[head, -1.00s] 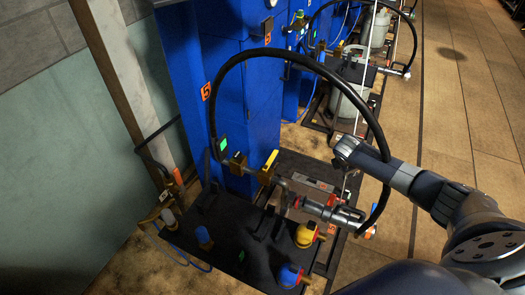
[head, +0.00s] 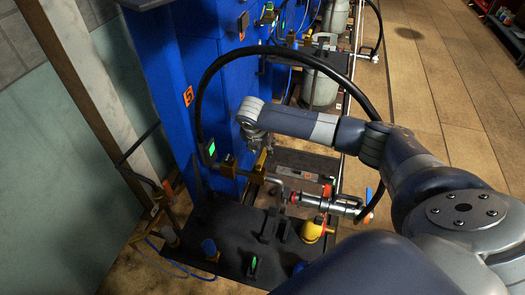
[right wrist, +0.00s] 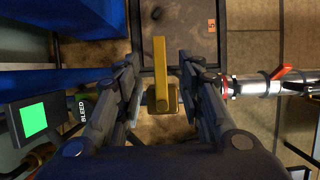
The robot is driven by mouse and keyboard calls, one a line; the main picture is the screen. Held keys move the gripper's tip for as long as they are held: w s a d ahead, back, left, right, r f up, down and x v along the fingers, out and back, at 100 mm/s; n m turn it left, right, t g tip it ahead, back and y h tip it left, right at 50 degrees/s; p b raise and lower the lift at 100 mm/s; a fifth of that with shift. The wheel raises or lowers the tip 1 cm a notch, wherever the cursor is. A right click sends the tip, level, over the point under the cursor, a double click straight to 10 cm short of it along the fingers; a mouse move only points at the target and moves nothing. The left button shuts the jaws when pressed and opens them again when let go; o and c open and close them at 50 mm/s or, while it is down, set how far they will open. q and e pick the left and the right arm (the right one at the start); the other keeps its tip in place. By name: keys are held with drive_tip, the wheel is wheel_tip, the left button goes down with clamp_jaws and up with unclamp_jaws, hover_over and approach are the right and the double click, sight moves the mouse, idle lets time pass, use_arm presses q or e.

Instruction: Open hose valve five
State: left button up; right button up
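The yellow lever of a brass valve (head: 261,161) stands at the blue cabinet marked 5, where the short pipe meets the black hose fittings. In the right wrist view the yellow lever (right wrist: 160,75) stands upright in the picture between my fingers. My right gripper (head: 256,138) is above the valve, its fingers partly hidden by its wrist. In the right wrist view the right gripper (right wrist: 159,62) is open, one finger on each side of the lever, with gaps showing. My left gripper is not in view.
A black hose (head: 290,52) arches over my right forearm. A green-lit box (head: 211,149) is left of the valve, and a metal coupling (head: 328,204) is at right. A yellow fitting (head: 313,230) stands on the black platform (head: 215,225). Open floor lies right.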

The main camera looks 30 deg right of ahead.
sight(264, 154)
drive_tip(key=x, duration=0.3)
drive_tip(key=shift+w+d+f, duration=0.1)
drive_tip(key=shift+w+f, duration=0.05)
drive_tip(key=shift+f, duration=0.2)
drive_tip(key=shift+w+d+f, duration=0.1)
drive_tip(key=shift+f, duration=0.2)
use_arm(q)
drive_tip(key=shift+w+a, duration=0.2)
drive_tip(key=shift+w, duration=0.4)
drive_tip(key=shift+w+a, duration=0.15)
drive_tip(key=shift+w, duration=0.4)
use_arm(e)
drive_tip(key=shift+c, duration=0.2)
clamp_jaws()
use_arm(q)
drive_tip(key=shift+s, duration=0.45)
